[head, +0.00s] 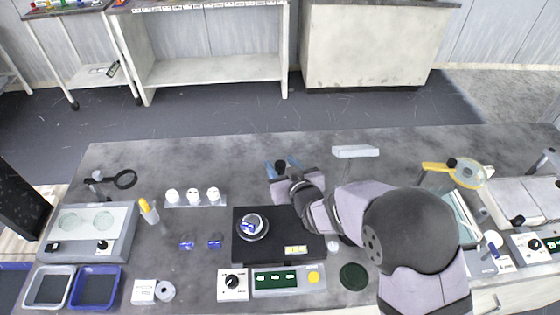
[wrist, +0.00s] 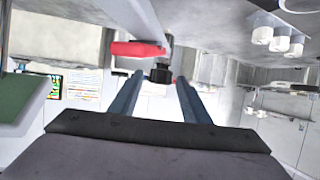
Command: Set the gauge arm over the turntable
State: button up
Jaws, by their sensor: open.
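The turntable (head: 265,234) is a small round silver disc on a black base at the centre front of the bench in the head view; a blue and white piece lies on it. My gripper (head: 281,168) is open behind the base, its two blue fingers on either side of a small black knob (head: 280,163). In the wrist view the black knob (wrist: 160,73) shows between the fingers of my gripper (wrist: 155,86), beside a red bar (wrist: 138,48). The bar and knob may belong to the gauge arm; I cannot tell for sure. My gripper hides most of that area in the head view.
A pale block (head: 355,151) lies right of my gripper. A control box (head: 275,281) stands in front of the base. White knobs (head: 193,196) stand on a strip to the left, with blue pieces (head: 215,242) nearby.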

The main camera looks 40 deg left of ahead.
jog(key=shift+w+a+f, duration=0.2)
jog(key=shift+w+a, duration=0.1)
jog(key=shift+a, duration=0.15)
grip_shut()
